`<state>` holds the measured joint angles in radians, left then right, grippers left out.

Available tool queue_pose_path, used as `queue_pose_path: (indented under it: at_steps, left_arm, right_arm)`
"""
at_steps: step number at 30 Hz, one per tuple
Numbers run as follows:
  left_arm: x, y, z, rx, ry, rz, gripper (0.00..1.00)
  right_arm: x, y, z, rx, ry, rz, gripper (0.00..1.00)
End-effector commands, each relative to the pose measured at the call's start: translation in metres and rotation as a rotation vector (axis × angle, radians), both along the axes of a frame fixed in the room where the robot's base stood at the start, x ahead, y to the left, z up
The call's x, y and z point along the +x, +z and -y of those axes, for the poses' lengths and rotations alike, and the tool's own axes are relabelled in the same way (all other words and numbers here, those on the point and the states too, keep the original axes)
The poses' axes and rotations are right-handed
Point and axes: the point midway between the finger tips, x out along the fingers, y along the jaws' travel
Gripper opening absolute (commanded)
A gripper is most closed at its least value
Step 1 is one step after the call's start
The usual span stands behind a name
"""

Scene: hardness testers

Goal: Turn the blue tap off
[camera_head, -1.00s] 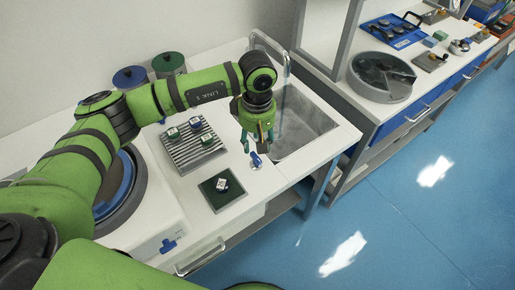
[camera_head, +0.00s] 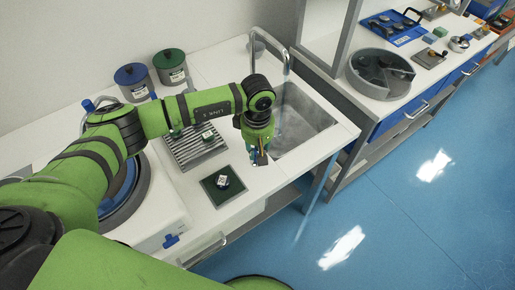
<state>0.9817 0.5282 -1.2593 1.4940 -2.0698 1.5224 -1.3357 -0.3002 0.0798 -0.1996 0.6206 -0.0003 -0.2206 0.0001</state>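The blue tap (camera_head: 254,161) is a small blue handle on the white worktop at the front left edge of the sink (camera_head: 316,139). My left gripper (camera_head: 259,158) points down right at it and covers most of it. I cannot tell whether the fingers touch the handle or how far apart they are. The grey gooseneck spout (camera_head: 286,60) arches over the sink from behind. My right gripper is out of view.
A striped rack (camera_head: 188,157) with small green-sided blocks and a dark green mat (camera_head: 212,193) with one block lie left of the tap. Blue-lidded (camera_head: 131,74) and green-lidded (camera_head: 168,58) pots stand behind. A round grey tray (camera_head: 379,88) is on the right bench.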

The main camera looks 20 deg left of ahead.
Motion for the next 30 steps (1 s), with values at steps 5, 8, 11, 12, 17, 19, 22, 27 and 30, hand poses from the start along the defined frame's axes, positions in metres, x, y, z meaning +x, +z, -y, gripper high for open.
queue_pose_path:
  at_steps: [5,8,11,12,17,19,22,27,30]
  left_arm:
    - [0.000,-0.001,0.000,0.000,0.012,0.000,0.00]
    - [0.000,-0.001,0.000,-0.001,0.038,-0.001,0.00]
    - [0.000,-0.002,0.000,-0.001,0.083,-0.001,0.00]
    - [0.000,-0.003,-0.001,-0.001,0.106,-0.001,0.00]
    - [0.001,-0.004,-0.001,0.000,0.224,0.000,0.00]
    - [0.000,-0.004,-0.001,-0.001,0.288,-0.001,0.00]
    - [0.001,-0.004,-0.002,-0.001,0.383,0.001,0.00]
    - [0.001,-0.004,-0.002,-0.002,0.545,0.000,0.00]
    - [0.001,-0.004,-0.003,-0.001,0.639,0.001,0.00]
  right_arm:
    - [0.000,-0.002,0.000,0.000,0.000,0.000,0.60]
    - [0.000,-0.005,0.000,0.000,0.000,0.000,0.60]
    - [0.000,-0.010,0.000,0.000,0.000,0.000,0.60]
    - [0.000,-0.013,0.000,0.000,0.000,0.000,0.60]
    - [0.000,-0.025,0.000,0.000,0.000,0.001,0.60]
    - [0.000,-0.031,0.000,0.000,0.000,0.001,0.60]
    - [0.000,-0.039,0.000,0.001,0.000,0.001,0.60]
    - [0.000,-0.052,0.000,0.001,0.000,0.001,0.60]
    - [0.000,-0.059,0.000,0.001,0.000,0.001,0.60]
